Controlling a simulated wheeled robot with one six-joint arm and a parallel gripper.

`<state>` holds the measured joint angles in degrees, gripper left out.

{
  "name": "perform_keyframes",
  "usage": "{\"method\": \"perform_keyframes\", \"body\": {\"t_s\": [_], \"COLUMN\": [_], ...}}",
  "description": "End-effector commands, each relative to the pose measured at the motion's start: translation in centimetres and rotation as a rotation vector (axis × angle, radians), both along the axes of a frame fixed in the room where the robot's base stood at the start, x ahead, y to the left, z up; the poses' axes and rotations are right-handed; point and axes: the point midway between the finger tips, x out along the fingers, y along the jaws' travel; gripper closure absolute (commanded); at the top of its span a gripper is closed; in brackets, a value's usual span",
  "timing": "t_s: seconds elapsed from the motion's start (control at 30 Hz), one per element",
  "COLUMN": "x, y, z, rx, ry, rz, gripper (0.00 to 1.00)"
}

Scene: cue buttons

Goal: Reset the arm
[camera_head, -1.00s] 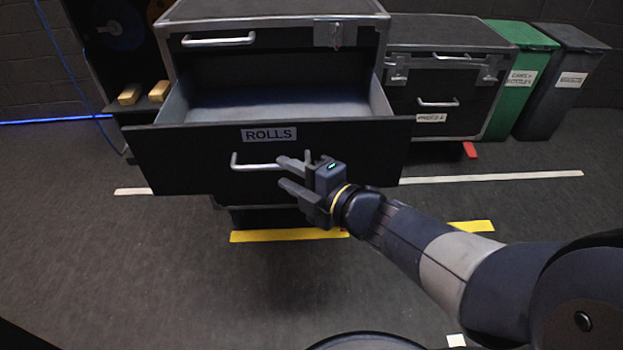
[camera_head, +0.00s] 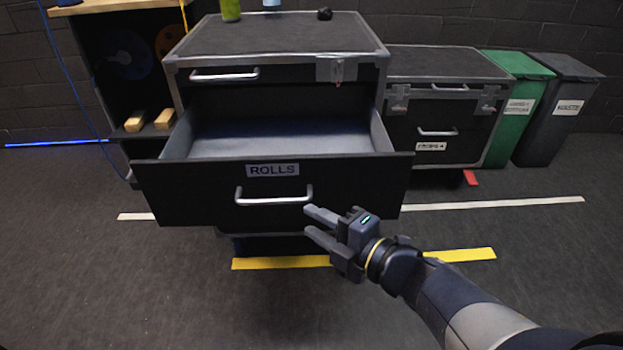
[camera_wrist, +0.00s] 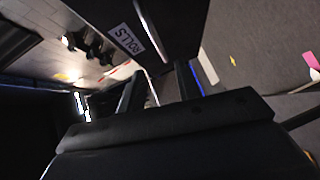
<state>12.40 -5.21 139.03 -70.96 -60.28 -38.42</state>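My gripper (camera_head: 313,222) is in front of the open drawer labelled ROLLS, just right of and below its silver handle (camera_head: 273,198). Its two fingers are apart, with nothing visible between them, and they look clear of the handle. My arm reaches in from the lower right. The wrist view shows the two fingers (camera_wrist: 158,88) apart and the ROLLS label (camera_wrist: 125,40) at the upper left. The drawer (camera_head: 180,200) is pulled well out, and the part of its inside that shows looks empty.
The drawer belongs to a black case (camera_head: 280,40) with a green can (camera_head: 230,10) and a small black object (camera_head: 324,14) on top. A second case (camera_head: 445,75), a green bin (camera_head: 515,100) and a grey bin (camera_head: 560,105) stand to the right. The floor in front is clear.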

Motion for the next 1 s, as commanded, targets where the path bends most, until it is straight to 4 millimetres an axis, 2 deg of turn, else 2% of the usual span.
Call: {"method": "perform_keyframes", "body": {"t_s": [0.37,1.0], "x": [0.7,6.1], "y": [0.7,5.9], "z": [-0.2,-1.4], "rx": [0.0,0.0], "ry": [-0.001,-0.001], "rz": [0.003,0.004], "gripper": [0.68,0.68]}}
